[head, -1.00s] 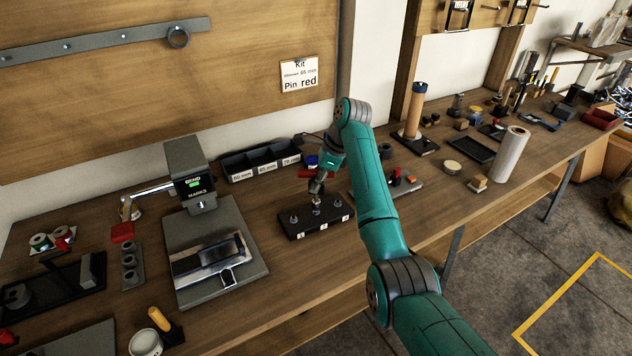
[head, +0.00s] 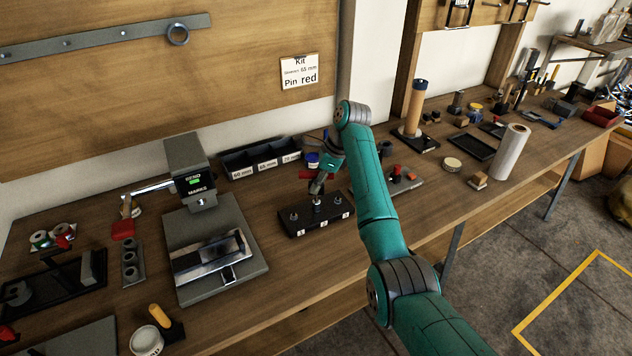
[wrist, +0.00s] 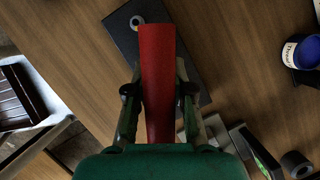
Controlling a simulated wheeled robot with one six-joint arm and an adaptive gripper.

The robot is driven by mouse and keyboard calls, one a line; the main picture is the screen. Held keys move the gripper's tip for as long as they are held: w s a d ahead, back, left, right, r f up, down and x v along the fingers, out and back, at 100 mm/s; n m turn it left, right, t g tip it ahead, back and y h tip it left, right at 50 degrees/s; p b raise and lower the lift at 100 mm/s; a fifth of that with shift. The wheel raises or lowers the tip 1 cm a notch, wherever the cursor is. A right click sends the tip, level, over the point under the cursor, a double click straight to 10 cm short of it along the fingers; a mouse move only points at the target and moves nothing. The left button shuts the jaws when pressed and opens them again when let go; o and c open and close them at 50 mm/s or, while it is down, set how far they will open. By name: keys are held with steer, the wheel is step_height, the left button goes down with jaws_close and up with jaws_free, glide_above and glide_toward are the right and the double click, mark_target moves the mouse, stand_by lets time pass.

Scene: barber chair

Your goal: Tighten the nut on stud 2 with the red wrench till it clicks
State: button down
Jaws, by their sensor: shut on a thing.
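The black stud block (head: 326,220) lies on the bench with its numbered labels along the front edge. Small studs stand on it, and the middle one (head: 316,205), stud 2, is below my gripper. My gripper (head: 320,183) is shut on the red wrench (head: 306,175). In the wrist view the red wrench (wrist: 157,85) runs straight up between the fingers and covers much of the block (wrist: 125,32). One stud with its nut (wrist: 137,22) shows beside the wrench's far end. Whether the wrench sits on the stud 2 nut is hidden.
The grey bending press (head: 200,205) stands left of the block. Labelled bins (head: 262,160) stand behind it, and a grey fixture with red parts (head: 400,180) is to the right. The bench front edge is free.

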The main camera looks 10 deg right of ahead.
stand_by(0.4)
steer(key=m, duration=0.2)
steer(key=m+t, duration=0.1)
steer(key=m, duration=0.1)
steer(key=shift+m+t+h, duration=0.3)
steer(key=shift+m+t, duration=0.3)
steer(key=shift+m, duration=0.6)
steer(key=shift+d+n, duration=0.1)
steer(key=shift+n, duration=0.2)
steer(key=n+g, duration=0.1)
steer(key=n, duration=0.1)
steer(key=shift+n, duration=0.4)
steer(key=shift+r, duration=2.55)
steer(key=shift+w, duration=0.1)
